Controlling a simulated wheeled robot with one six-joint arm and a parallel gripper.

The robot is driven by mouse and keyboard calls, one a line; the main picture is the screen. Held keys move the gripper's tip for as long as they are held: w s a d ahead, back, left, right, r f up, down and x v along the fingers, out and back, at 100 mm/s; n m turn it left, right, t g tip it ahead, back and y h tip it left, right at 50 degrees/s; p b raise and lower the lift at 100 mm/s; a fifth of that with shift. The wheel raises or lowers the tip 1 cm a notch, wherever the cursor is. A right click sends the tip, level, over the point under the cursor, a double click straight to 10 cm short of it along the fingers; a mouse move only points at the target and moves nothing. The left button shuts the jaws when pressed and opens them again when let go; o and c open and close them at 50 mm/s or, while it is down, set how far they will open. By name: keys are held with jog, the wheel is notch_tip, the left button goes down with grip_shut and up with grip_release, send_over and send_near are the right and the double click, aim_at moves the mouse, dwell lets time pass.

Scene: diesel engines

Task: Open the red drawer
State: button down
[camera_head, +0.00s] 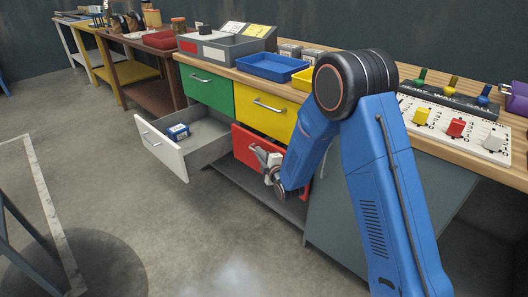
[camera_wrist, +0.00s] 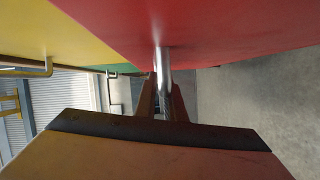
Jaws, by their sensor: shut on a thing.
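The red drawer (camera_head: 243,142) is in the workbench, below the yellow drawer and to the right of the open white drawer. It looks shut or nearly so; my arm hides much of its front. In the wrist view the red drawer front (camera_wrist: 220,30) fills the top of the picture, and its metal bar handle (camera_wrist: 163,68) runs down between my fingers. My gripper (camera_head: 265,158) is at the red front, shut on this handle. It also shows in the wrist view (camera_wrist: 162,95), with a finger on each side of the bar.
The green drawer (camera_head: 206,87) and yellow drawer (camera_head: 264,108) are shut above. A blue tray (camera_head: 272,68) sits on the bench top. Floor (camera_head: 120,220) in front is clear.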

jog(key=s+a, duration=0.8)
jog(key=s, duration=0.3)
jog(key=s+a, duration=0.9)
jog(key=s, duration=0.2)
jog(key=shift+s+a, duration=0.2)
jog(key=shift+s, duration=0.05)
jog(key=c, duration=1.8)
grip_release()
jog(key=shift+c, duration=0.2)
